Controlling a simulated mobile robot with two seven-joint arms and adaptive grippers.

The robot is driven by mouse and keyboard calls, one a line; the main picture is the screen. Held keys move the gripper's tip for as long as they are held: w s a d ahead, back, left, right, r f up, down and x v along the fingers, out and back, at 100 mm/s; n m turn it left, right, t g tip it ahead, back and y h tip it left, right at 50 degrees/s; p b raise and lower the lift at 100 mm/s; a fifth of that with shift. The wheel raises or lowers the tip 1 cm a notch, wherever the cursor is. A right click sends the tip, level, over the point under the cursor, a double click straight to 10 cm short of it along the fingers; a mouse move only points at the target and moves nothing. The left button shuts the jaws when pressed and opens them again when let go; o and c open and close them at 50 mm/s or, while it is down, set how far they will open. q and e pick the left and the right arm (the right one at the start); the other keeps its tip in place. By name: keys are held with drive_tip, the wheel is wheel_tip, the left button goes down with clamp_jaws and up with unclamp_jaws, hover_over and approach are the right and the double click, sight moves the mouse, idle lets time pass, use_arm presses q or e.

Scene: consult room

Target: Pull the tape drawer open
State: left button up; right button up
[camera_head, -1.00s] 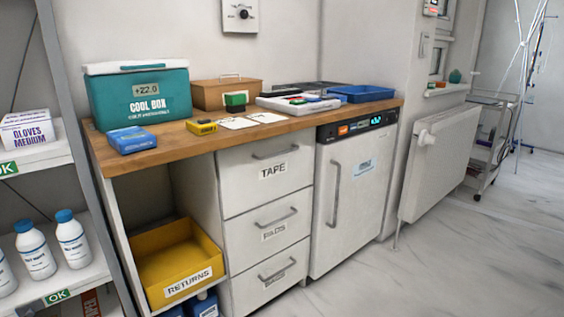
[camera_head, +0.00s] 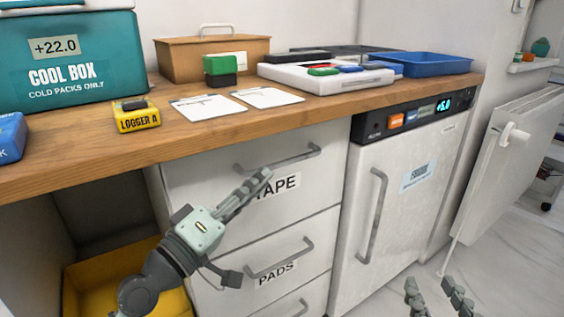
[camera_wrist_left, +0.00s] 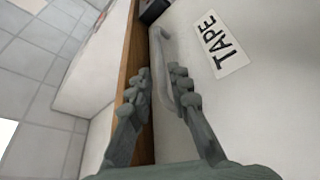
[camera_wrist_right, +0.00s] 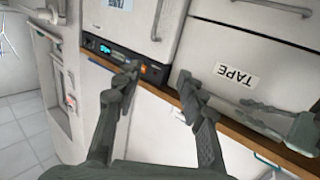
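The white tape drawer (camera_head: 215,180) is shut, its front level with the pads drawer below. Its grey bar handle (camera_head: 290,158) runs above the TAPE label (camera_head: 277,187), which my left gripper partly covers. My left gripper (camera_head: 258,182) is in front of the drawer, just below the handle in the head view. In the left wrist view its fingers (camera_wrist_left: 161,80) are apart and the handle (camera_wrist_left: 166,62) lies close to the right finger; I cannot tell whether they touch. My right gripper (camera_head: 434,292) is open and empty, low in front of the fridge.
The wooden worktop (camera_head: 215,135) overhangs the drawers, with a yellow logger (camera_head: 137,118) and cards near its edge. The pads drawer (camera_head: 235,245) is below. A small fridge (camera_head: 345,220) stands to the right, a yellow bin (camera_head: 85,285) to the left.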

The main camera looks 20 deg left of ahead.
sight(278, 165)
use_arm(q)
drive_tip(key=p+x, duration=0.1)
drive_tip(key=x, duration=0.5)
drive_tip(key=shift+w, duration=0.1)
use_arm(e)
drive_tip(key=d+f+g+h, duration=0.1)
drive_tip(key=d+f+g, duration=0.1)
drive_tip(key=f, duration=0.3)
drive_tip(key=shift+s+d+f+g+h, duration=0.25)
drive_tip(key=shift+d+g+h, duration=0.15)
drive_tip(key=shift+d, duration=0.15)
use_arm(q)
clamp_jaws()
use_arm(e)
drive_tip(key=shift+r, duration=0.1)
